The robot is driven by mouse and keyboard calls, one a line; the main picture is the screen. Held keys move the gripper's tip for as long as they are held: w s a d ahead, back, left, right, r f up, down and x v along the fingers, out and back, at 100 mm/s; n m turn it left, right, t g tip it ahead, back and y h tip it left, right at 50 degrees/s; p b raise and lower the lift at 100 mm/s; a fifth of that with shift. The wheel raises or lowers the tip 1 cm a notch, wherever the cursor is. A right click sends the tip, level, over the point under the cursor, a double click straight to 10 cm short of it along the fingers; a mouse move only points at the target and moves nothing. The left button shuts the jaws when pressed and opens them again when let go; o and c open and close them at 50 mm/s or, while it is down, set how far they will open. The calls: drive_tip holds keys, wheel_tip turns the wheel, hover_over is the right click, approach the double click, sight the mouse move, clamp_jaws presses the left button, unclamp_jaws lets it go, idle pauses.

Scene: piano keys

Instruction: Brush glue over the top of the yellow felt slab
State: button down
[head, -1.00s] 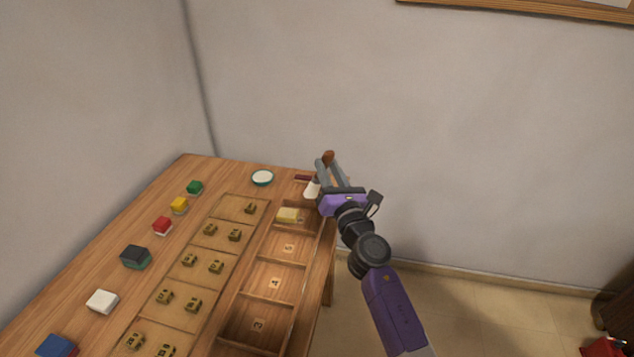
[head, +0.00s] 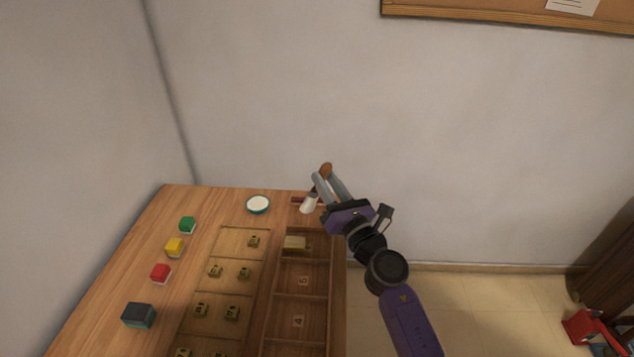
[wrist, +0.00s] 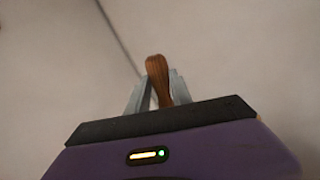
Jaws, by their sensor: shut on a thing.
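My gripper (head: 322,182) is shut on a brush with a brown wooden handle (head: 326,169). The handle also stands up between the fingers in the wrist view (wrist: 157,78). The brush's pale bristles (head: 308,206) point down and left near the table's far right corner. A pale yellow slab (head: 294,243) lies in the far compartment of the wooden tray, below the bristles in the picture and apart from them. A yellow-topped block (head: 174,247) sits at the table's left. I cannot tell by material which is felt. A round dish with white contents (head: 258,204) stands left of the bristles.
Green (head: 187,225), red (head: 161,273) and dark (head: 138,315) blocks line the table's left side. The divided tray (head: 329,283) runs along the right edge, beside a board of small brass-coloured pieces (head: 231,312). A dark red item (head: 297,200) lies behind the bristles. The wall is close behind.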

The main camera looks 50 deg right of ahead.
wheel_tip(320, 180, down, 5)
drive_tip(key=b, duration=0.5)
drive_tip(key=shift+a, duration=0.1)
